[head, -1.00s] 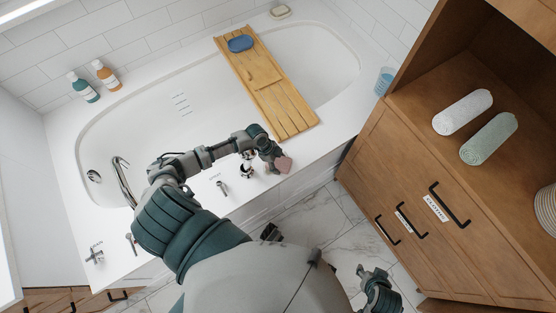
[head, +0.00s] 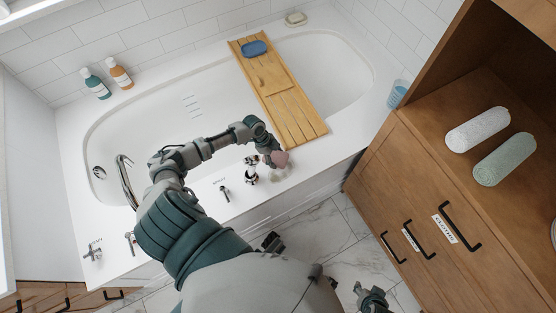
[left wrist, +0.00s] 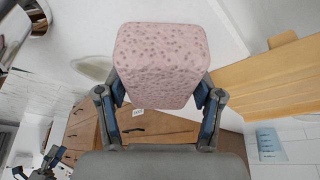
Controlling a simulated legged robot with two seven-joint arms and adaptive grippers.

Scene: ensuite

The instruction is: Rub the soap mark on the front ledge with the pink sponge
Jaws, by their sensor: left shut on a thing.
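The pink sponge (head: 280,159) is held in my left gripper (head: 270,153) over the front ledge (head: 317,157) of the bathtub. In the left wrist view the sponge (left wrist: 162,62) sits between the two fingers of the left gripper (left wrist: 160,105), which are shut on its sides. A pale soap mark (head: 279,175) lies on the ledge just in front of the sponge. It also shows in the left wrist view as a pale oval mark (left wrist: 90,68) left of the sponge. I cannot tell whether the sponge touches the ledge. My right gripper (head: 372,298) is low at the bottom; its jaw state is unclear.
Tap handles (head: 224,191) stand on the ledge left of the sponge. A blue cup (head: 398,92) stands at the right corner. A wooden cabinet (head: 400,190) is on the right.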

